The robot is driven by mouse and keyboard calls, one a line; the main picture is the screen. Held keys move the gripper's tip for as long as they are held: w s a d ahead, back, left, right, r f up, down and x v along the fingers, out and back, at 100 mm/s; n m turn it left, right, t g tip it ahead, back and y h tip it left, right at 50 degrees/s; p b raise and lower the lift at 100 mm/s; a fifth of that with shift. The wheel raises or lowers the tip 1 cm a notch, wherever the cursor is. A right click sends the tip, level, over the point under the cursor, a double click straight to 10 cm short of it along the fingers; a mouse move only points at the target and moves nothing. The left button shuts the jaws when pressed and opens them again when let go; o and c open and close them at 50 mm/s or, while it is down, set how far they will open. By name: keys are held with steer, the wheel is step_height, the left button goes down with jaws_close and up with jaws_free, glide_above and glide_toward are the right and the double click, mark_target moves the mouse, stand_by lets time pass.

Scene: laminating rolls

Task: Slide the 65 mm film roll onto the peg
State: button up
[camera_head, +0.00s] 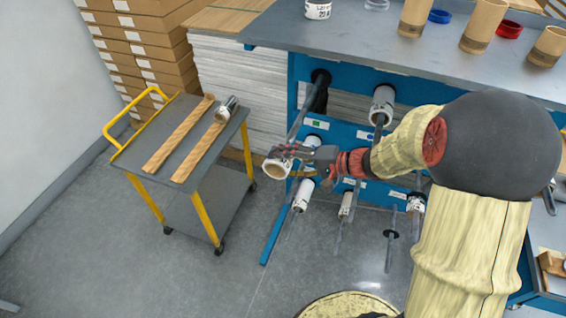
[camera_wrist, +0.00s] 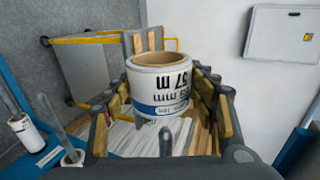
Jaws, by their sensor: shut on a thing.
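The held film roll (camera_wrist: 158,85) is white with a blue band and a brown cardboard core. Its upside-down print shows "mm" and "57 M"; the width figure is hard to read. My gripper (camera_wrist: 160,105) is shut on it, with a finger at each side. In the head view, my gripper (camera_head: 293,157) holds the roll (camera_head: 277,168) tilted, at the left end of the blue rack. A bare dark peg (camera_head: 301,115) sticks out from the rack close above the gripper. I cannot tell which peg is the 65 mm one, and the roll appears off any peg.
The blue rack (camera_head: 345,133) has several other pegs, some with white rolls, such as an upper one (camera_head: 382,100) and a lower one (camera_head: 303,195). A grey cart (camera_head: 185,140) with wooden strips and a roll (camera_head: 227,108) stands left. Floor between is clear.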

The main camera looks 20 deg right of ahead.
steer(key=w+d+p, duration=0.1)
steer(key=w+d, duration=0.6)
steer(key=w, duration=0.3)
steer(key=shift+w+d, duration=0.4)
stand_by(0.6)
steer(key=o, duration=1.2)
steer(key=shift+o, duration=0.5)
